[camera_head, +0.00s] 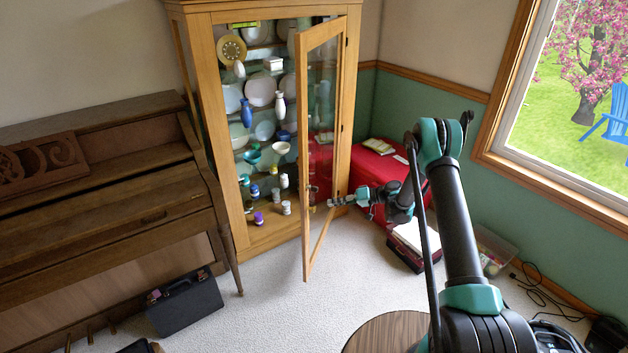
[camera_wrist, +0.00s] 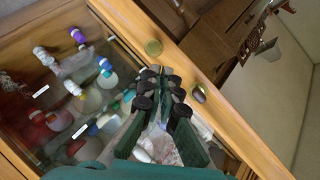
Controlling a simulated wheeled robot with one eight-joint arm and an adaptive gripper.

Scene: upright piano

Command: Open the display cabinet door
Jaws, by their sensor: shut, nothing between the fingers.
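The wooden display cabinet (camera_head: 241,190) stands against the back wall. Its glazed door (camera_head: 304,150) is ajar in the head view, hinged on the right, with its free edge swung out toward me. My gripper (camera_head: 332,203) is shut and empty, over the lower right part of the door. In the wrist view my gripper (camera_wrist: 165,95) lies close to a pale wooden frame strip (camera_wrist: 245,140). A round brass knob (camera_wrist: 153,47) and a small dark oval piece (camera_wrist: 199,93) sit near the fingertips. I cannot tell whether the fingers touch the frame.
Dishes and vases, such as a blue vase (camera_head: 246,113), fill the cabinet shelves. An upright piano (camera_head: 110,190) stands left, with a black case (camera_head: 186,304) before it. A red chest (camera_head: 378,164) is right of the cabinet. A round table (camera_head: 388,333) is in front; carpet between is clear.

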